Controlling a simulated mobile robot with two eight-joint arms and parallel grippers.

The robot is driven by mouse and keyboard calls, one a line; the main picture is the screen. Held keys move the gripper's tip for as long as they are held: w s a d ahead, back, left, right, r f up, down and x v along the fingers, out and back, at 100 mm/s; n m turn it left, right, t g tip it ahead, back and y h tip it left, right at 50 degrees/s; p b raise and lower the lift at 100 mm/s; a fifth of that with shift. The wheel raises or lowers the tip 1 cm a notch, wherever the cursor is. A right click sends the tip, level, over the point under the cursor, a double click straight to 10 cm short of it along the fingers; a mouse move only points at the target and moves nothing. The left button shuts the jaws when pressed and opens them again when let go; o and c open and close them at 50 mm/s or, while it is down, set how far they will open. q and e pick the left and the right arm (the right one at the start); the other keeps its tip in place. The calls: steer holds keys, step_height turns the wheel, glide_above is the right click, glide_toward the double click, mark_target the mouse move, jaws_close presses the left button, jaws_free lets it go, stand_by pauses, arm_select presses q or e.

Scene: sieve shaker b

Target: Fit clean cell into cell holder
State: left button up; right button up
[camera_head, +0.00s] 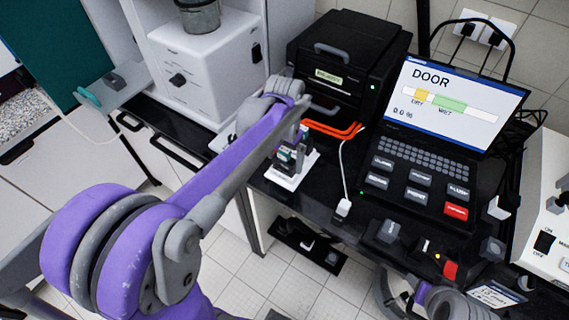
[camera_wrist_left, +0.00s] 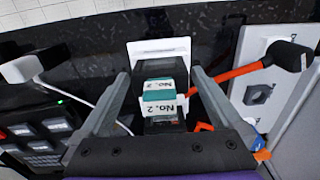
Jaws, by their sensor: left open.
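My left gripper (camera_head: 290,128) is open above a small dark block with teal and white parts (camera_head: 290,157), which stands on a white base (camera_head: 290,181). In the left wrist view the two fingers lie on either side of a teal-topped piece (camera_wrist_left: 160,84) and a white label reading "No. 2" (camera_wrist_left: 160,106), with visible gaps. The white base (camera_wrist_left: 150,47) shows beyond them. I cannot tell which part is the clean cell and which is the holder. Part of my right arm shows at the bottom right of the head view; its fingertips are not clear.
A black machine (camera_head: 345,60) and a white unit (camera_head: 205,65) stand behind. A console (camera_head: 420,165) with a screen reading "DOOR" stands right. A white cable (camera_head: 344,175) crosses the dark bench nearby.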

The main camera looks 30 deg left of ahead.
arm_select(q)
steer(key=c, duration=1.5)
steer(key=shift+r, duration=0.15)
step_height(320, 180, up, 10)
steer(key=shift+f, duration=0.2)
